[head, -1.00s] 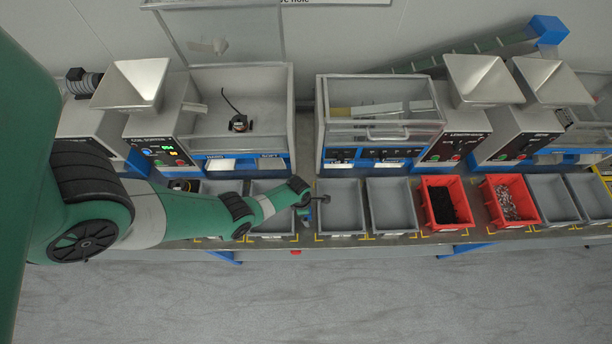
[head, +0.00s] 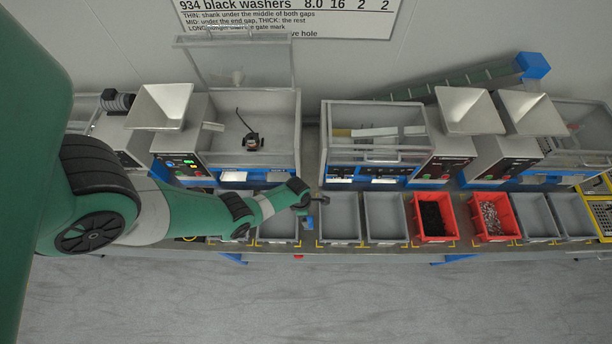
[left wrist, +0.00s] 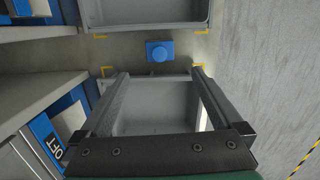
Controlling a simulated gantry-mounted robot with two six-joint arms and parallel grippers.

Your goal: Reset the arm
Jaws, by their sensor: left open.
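My left arm reaches in from the left in the head view, over the row of bins. My left gripper (head: 319,201) is small there, near the gap between two grey bins. In the left wrist view my left gripper (left wrist: 159,73) has its two fingers wide apart with nothing between them. A grey bin (left wrist: 155,105) shows below and between the fingers. My right gripper is in neither view.
Empty grey bins (head: 339,240) and red bins of black parts (head: 434,238) and metal parts (head: 492,236) line the bench. Machines with a raised clear lid (head: 235,62) and a closed box (head: 372,157) stand behind. The floor (head: 330,300) in front is clear.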

